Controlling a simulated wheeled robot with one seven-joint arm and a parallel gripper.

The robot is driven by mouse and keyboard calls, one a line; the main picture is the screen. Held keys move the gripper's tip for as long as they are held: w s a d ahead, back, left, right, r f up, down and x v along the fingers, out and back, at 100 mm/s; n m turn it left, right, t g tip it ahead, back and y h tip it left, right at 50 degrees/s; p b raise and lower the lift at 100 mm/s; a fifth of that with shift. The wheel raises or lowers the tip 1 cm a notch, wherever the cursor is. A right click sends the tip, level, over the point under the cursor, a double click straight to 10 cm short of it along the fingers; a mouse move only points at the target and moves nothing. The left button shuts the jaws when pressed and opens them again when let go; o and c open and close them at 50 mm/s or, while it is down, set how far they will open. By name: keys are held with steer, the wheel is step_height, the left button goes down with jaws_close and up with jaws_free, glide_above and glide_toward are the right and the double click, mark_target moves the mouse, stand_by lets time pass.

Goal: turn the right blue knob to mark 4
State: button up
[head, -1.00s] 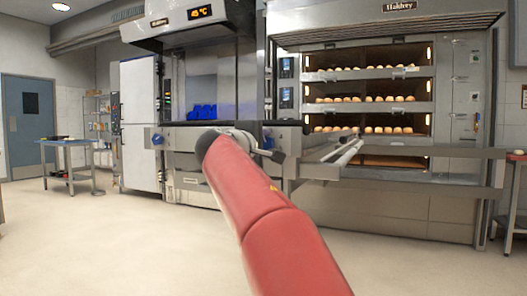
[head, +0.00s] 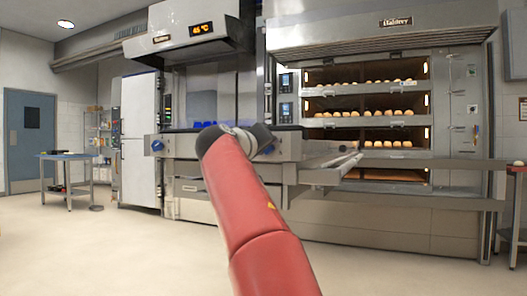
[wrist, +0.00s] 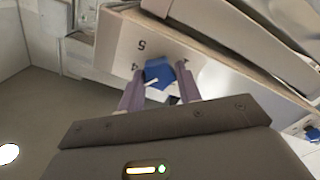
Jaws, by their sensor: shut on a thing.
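The right blue knob (wrist: 158,72) is between the two purple fingers of my gripper (wrist: 160,86) in the wrist view. The gripper is shut on it. A white pointer line shows on the knob's lower part, slanting toward the left finger. Marks 5 and 4 on the pale panel (wrist: 117,45) lie to the knob's left and look turned over; another mark at its right is too small to read. In the head view a bit of the right blue knob (head: 268,148) shows beside my red arm, which hides my gripper.
Another blue knob (head: 157,146) is at the left end of the same panel. A deck oven (head: 448,100) with bread on several decks stands at the right, with a metal loader (head: 325,174) before it. A side table (head: 68,158) is at the left. The floor at left is clear.

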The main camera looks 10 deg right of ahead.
steer(key=m+b, duration=0.1)
steer(key=m, duration=0.3)
steer(key=shift+f+m, duration=0.15)
steer(key=shift+m, duration=0.25)
stand_by(0.4)
steer(key=o, duration=1)
steer(key=shift+s, duration=0.1)
steer(key=b+v, duration=0.2)
steer(key=v, duration=0.5)
steer(key=shift+s+a+b, duration=0.2)
steer(key=shift+s+b, duration=0.05)
steer(key=shift+b, duration=0.1)
